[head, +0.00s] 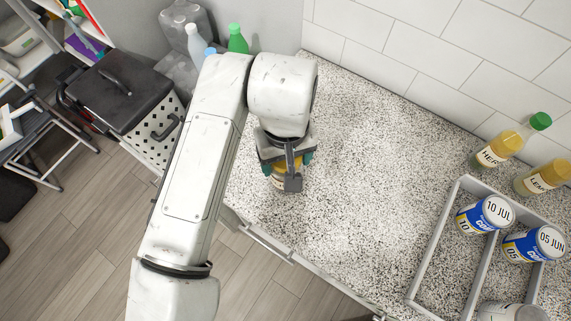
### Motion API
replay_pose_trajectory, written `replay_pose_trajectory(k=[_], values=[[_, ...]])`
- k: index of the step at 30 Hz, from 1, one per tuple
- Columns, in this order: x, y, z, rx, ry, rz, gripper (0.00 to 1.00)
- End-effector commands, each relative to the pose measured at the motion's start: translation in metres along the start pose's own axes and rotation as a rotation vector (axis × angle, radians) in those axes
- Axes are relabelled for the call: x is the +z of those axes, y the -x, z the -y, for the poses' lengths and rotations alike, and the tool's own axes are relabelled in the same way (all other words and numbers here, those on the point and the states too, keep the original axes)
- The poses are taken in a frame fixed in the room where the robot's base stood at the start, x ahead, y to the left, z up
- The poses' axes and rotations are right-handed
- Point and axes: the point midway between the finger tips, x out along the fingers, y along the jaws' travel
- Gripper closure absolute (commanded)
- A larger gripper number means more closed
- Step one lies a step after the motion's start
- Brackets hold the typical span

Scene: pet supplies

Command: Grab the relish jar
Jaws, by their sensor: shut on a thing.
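My gripper (287,163) is over the left part of the speckled counter, shut on a jar (277,182) with a yellowish side. The gripper and wrist cover the jar's top and most of its body, so its label cannot be read. I cannot tell whether the jar still touches the counter (350,190). No other relish jar can be made out.
A grey divided tray (437,238) at the right holds blue-and-white cans (485,215). Two yellow bottles (495,150) stand behind it. A tiled wall (420,50) bounds the counter's back. The counter's middle is clear. Bottles (237,40) and a dark-lidded bin (117,88) are at upper left.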

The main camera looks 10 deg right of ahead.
Motion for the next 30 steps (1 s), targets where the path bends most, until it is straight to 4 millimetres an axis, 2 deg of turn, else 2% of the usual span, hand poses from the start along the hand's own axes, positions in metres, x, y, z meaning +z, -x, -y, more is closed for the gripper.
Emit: replay_pose_trajectory(k=[2,12,23,26,30], values=[[0.0,0.0,0.0,0.0,0.0,0.0,0.42],[0.0,0.0,0.0,0.001,0.0,0.0,0.75],[-0.001,0.004,0.0,0.001,0.0,-0.002,0.76],[-0.001,0.01,0.0,0.001,-0.001,-0.003,0.76],[-0.001,0.03,-0.001,0.001,-0.003,-0.005,0.76]])
